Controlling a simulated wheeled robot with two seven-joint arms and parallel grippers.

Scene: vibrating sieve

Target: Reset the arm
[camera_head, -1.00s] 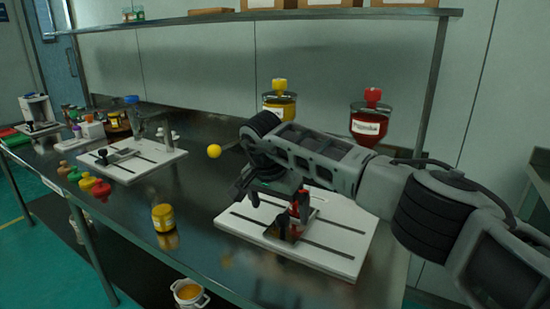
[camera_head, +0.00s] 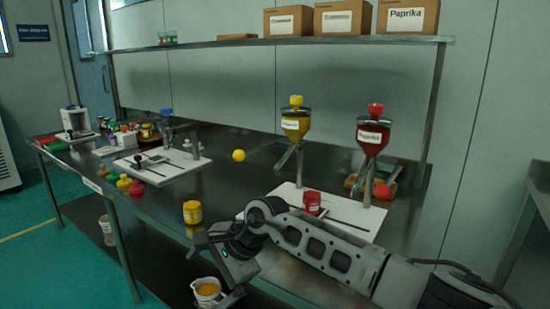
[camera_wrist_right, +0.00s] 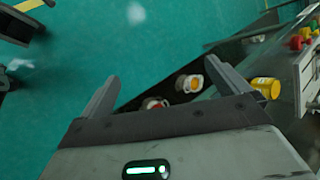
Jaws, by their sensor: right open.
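My right arm reaches in from the right in the head view. Its gripper (camera_head: 212,258) hangs low in front of the table's front edge. In the right wrist view the two fingers of my right gripper (camera_wrist_right: 166,86) stand wide apart with nothing between them. They point over the green floor and the lower shelf.
A white stand (camera_head: 268,203) on the table (camera_head: 165,206) carries a red jar (camera_head: 312,202), with yellow and red funnels (camera_head: 372,134) above. A yellow jar (camera_head: 192,212) stands near the front edge. A white pot (camera_head: 207,291) is below.

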